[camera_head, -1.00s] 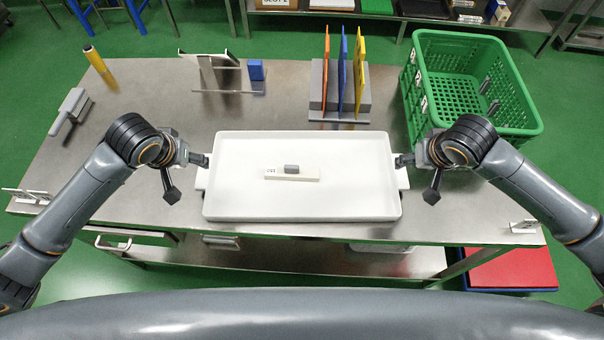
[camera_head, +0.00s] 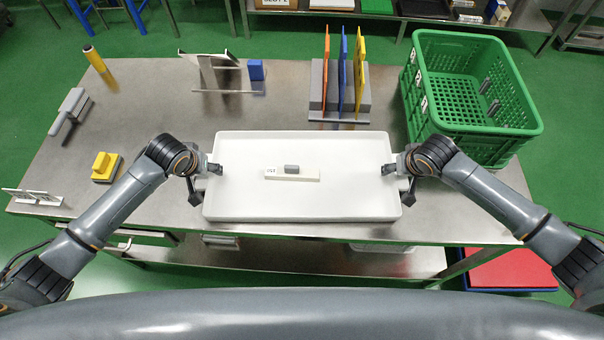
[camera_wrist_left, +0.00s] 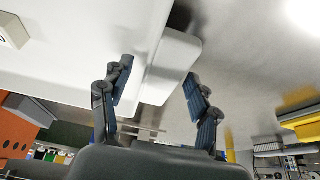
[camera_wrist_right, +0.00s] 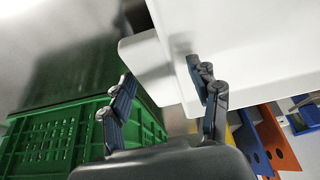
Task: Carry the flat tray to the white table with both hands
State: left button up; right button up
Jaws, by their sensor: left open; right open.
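The flat white tray (camera_head: 300,205) rests on the steel table in the head view, with a small pale block (camera_head: 300,174) bearing a grey piece in its middle. My left gripper (camera_head: 214,170) is at the tray's left end. In the left wrist view its open fingers (camera_wrist_left: 158,90) stand on either side of the white side handle (camera_wrist_left: 172,62). My right gripper (camera_head: 389,170) is at the tray's right end. In the right wrist view its open fingers (camera_wrist_right: 162,82) stand on either side of the right handle (camera_wrist_right: 145,52). I cannot tell whether any finger touches the tray.
A green crate (camera_head: 470,130) stands close to the right arm. A rack with orange, blue and yellow boards (camera_head: 342,75) stands behind the tray. A yellow-topped block (camera_head: 105,166) and a grey tool (camera_head: 70,108) lie at the left. The white table is not identifiable in view.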

pick_arm(q)
jog(key=shift+c, duration=0.2)
pick_arm(e)
jog(key=shift+c, duration=0.2)
pick_arm(q)
grip_shut()
pick_arm(e)
grip_shut()
pick_arm(q)
jog(key=shift+r, duration=0.25)
pick_arm(e)
jog(key=shift+r, duration=0.2)
